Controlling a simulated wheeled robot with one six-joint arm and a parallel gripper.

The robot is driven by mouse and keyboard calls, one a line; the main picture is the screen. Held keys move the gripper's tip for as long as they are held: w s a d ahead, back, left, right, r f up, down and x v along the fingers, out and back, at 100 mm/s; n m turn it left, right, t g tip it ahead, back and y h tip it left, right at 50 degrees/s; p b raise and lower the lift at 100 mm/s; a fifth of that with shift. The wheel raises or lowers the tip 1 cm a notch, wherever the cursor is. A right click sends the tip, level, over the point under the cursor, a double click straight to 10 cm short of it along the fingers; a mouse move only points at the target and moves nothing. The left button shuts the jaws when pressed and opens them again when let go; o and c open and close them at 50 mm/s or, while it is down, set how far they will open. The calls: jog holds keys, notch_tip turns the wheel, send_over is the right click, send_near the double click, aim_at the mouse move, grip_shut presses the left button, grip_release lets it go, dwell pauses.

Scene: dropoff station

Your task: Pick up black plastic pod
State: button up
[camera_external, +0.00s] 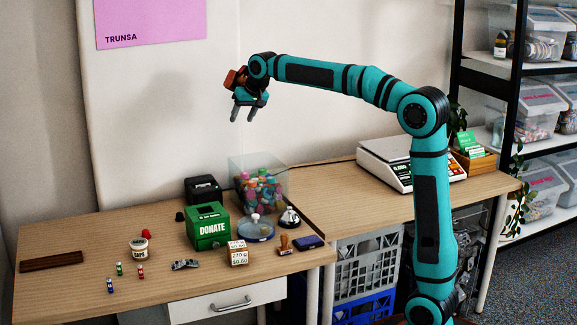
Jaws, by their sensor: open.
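A small black object (180,216), which looks like the black plastic pod, sits on the wooden table just left of the green donate box (209,227). It is too small to make out in detail. My gripper (243,115) is open and empty. It hangs high above the table, up and to the right of the small black object, with its fingers pointing down.
A black box (203,189) stands behind the donate box. A clear bin of colourful caps (258,185), a service bell (290,217) and a round blue-based dish (255,231) stand to the right. A red cap (146,234) and a white tub (139,249) lie left. The table's left back is clear.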

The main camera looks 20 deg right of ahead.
jog(key=w+a+f+g+h, duration=0.1)
jog(key=w+a+f+g, duration=0.1)
jog(key=a+f, duration=0.35)
jog(key=w+a+f+g, duration=0.1)
jog(key=a+f, duration=0.1)
jog(key=a, duration=0.6)
jog(key=g+h, duration=0.2)
send_over(179, 212)
jog(key=shift+n, duration=0.3)
jog(key=f, duration=2)
jog(key=shift+s+a, duration=0.2)
jog(key=shift+a, duration=0.1)
jog(key=shift+w+d+f, duration=0.1)
jog(key=shift+d+f, duration=0.1)
jog(key=shift+f, duration=1.2)
jog(key=shift+d+f, duration=0.15)
jog(key=shift+f, duration=1.2)
jog(key=c, duration=1.1)
